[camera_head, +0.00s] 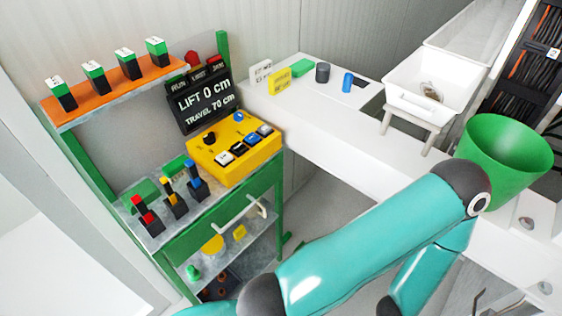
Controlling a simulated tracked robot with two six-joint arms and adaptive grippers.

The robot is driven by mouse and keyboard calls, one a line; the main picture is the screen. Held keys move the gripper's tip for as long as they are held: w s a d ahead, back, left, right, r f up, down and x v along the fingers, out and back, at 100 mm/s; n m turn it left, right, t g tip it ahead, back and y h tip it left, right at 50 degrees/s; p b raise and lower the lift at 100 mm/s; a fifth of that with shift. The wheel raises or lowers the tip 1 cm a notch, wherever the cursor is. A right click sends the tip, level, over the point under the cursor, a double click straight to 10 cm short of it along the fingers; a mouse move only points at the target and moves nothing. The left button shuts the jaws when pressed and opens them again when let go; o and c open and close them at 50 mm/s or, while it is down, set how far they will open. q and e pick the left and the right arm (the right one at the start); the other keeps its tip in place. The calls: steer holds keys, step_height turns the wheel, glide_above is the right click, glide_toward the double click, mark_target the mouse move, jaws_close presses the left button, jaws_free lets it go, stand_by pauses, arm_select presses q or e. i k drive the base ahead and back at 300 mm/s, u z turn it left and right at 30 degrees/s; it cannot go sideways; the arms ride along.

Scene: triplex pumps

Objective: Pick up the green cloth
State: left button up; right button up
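A small green block-like item (302,66) lies at the back of the white bench (330,120), between a yellow card (279,85) and a dark cylinder (322,72). It may be the folded green cloth, but it is too small to be sure. Neither of my grippers is in view. One teal arm of mine crosses the lower right, with its elbow in front of the green bin (510,150); its far end runs out of the bottom of the picture.
A blue cylinder (347,82) stands on the bench. A white tub (425,92) sits on a small stand at the right. A green-framed cart at the left carries a yellow control box (235,150), a black display (205,98) and an orange shelf (125,88).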

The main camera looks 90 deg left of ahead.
mark_target(149, 192)
steer(key=z, duration=0.05)
steer(key=i, duration=0.25)
steer(key=u, duration=2.9)
steer(key=i, duration=0.2)
steer(key=u, duration=1.05)
steer(key=k, duration=0.8)
steer(key=u, duration=0.25)
steer(key=i, duration=0.75)
steer(key=z, duration=0.25)
